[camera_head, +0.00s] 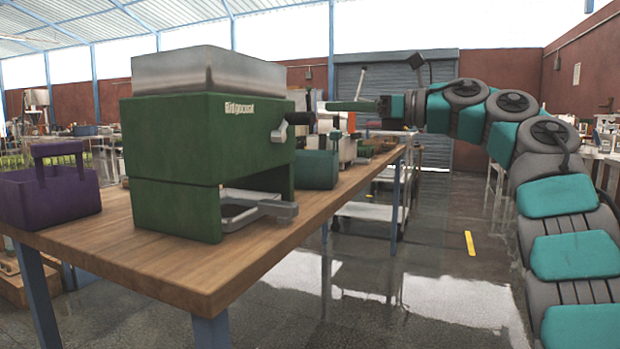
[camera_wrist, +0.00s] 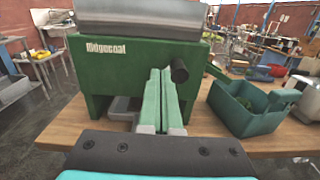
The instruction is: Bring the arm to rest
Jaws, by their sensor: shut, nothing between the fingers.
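My arm reaches in from the right in the head view, stretched out over the table's far side. My gripper (camera_head: 330,106) is shut and empty, level and pointing left toward the green powder filler (camera_head: 170,145). In the wrist view, my gripper's green fingers (camera_wrist: 160,72) lie side by side in front of the filler (camera_wrist: 115,70). The filler's black handle knob (camera_wrist: 179,70) appears just right of the fingertips; I cannot tell the gap between them. The filler has a metal hopper (camera_head: 205,72) on top and a grey tray (camera_head: 250,212) at its base.
The wooden table (camera_head: 190,272) carries a purple carrier (camera_head: 50,200) at left and a green bin (camera_head: 318,170) beside the filler. In the wrist view, the bin (camera_wrist: 240,120) holds something green. A metal cart (camera_head: 365,212) stands behind. Open floor (camera_head: 440,300) lies right of the table.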

